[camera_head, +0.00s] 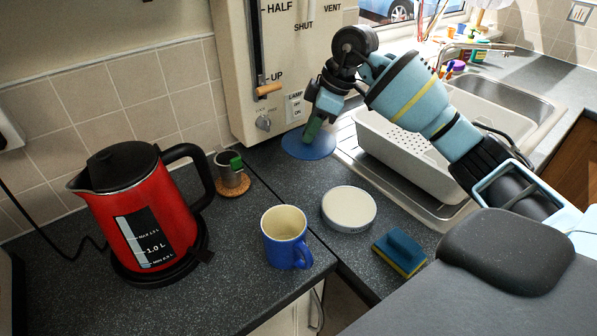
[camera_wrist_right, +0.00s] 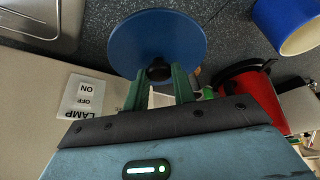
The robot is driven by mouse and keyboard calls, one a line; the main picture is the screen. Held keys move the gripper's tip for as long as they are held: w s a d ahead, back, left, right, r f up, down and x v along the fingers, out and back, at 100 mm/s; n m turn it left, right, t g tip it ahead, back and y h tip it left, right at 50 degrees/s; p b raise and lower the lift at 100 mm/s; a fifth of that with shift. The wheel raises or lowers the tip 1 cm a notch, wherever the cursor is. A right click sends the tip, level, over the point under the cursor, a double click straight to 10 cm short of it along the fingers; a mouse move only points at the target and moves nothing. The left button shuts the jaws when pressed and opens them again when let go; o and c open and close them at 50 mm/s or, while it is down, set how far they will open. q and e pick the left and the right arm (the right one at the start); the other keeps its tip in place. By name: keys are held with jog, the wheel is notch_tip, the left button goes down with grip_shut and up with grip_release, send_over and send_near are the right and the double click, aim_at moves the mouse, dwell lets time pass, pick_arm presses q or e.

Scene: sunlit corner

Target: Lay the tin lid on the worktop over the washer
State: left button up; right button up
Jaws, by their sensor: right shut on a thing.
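The tin lid, a round blue disc (camera_head: 308,149) with a black knob, is at the back of the worktop below the white wall unit. My right gripper (camera_head: 314,130) is shut on the lid's knob, above the disc. The right wrist view shows the green fingers (camera_wrist_right: 160,85) on the knob of the blue lid (camera_wrist_right: 158,38). I cannot tell whether the lid touches the surface. The dark speckled worktop (camera_head: 215,290) has a seam between its left and right sections. The washer under it is not visible. My left gripper is not in view.
A red kettle (camera_head: 140,210), a blue mug (camera_head: 284,240) and a small cup (camera_head: 231,172) on a cork coaster stand on the left section. A white round tin (camera_head: 348,209) and a blue-yellow sponge (camera_head: 400,252) lie right of the seam. A white basin (camera_head: 400,150) stands by the sink.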

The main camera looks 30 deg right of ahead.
aim_at(322, 141)
jog(key=shift+w+a, duration=0.1)
jog(key=shift+w, duration=0.2)
jog(key=shift+f, duration=5)
jog(key=shift+s+f, duration=0.1)
jog(key=o, duration=1)
jog(key=shift+f, duration=0.1)
jog(key=shift+c, duration=0.2)
jog(key=v, duration=1.2)
